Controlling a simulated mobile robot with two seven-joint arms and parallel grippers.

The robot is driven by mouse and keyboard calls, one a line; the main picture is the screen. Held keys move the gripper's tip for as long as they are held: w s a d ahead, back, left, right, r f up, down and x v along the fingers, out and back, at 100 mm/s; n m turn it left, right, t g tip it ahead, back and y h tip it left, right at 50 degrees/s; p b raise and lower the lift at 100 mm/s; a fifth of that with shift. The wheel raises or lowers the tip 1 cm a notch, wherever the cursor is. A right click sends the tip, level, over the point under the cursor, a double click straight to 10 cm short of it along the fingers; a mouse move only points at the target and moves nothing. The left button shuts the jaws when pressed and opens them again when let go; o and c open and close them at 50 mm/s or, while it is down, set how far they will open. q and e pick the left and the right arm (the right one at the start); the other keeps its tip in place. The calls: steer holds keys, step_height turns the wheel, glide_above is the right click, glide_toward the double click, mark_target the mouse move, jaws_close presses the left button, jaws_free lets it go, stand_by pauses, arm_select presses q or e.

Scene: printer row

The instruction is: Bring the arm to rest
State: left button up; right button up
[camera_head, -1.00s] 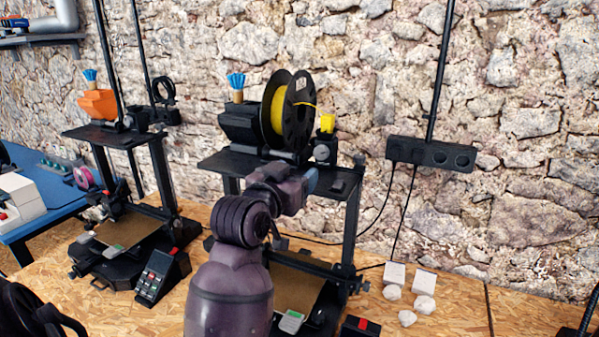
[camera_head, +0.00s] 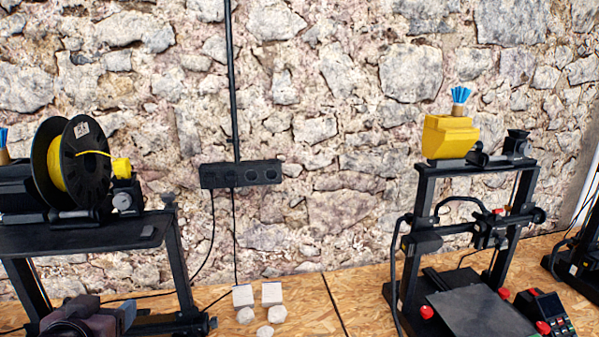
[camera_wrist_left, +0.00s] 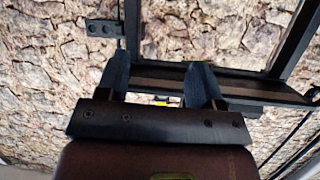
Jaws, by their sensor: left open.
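My left arm shows at the bottom left of the head view, in front of the printer with the yellow spool. Only part of the purple-grey wrist and the bluish left gripper (camera_head: 122,316) is in the frame there; the rest is cut off by the lower edge. In the left wrist view the two blue-grey fingers of the left gripper (camera_wrist_left: 159,82) stand apart with nothing between them. Behind them are a dark frame bar (camera_wrist_left: 250,90) and the stone wall. My right gripper is in neither view.
The left printer (camera_head: 180,265) carries a black spool with yellow filament (camera_head: 85,165). A power strip (camera_head: 241,174) hangs on the wall. Small white blocks and pale lumps (camera_head: 264,314) lie on the bench. Another printer (camera_head: 410,235) stands at right. Bare bench (camera_head: 350,300) lies between.

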arm_select(q)
steer(key=s+d+f+g, duration=0.3)
steer(key=s+f+g, duration=0.2)
steer(key=s+f, duration=0.5)
steer(key=s+d+f+g, duration=0.3)
steer(key=s+f+g, duration=0.2)
steer(key=s+f, duration=0.5)
steer(key=shift+w+a+f+m+t+h+b, duration=0.1)
steer(key=shift+w+f+m+t+h+b, duration=0.15)
steer(key=shift+w+f+t, duration=1.35)
steer(key=shift+w+d+f+m+t+h+b, duration=0.1)
steer(key=shift+w+f+m+t+h+b, duration=0.25)
steer(key=shift+f+t, duration=1.35)
steer(key=shift+w+a+f+m+t+h+b, duration=0.15)
steer(key=shift+w+f+t, duration=0.85)
steer(key=shift+f, duration=1.5)
steer(key=shift+w, duration=0.15)
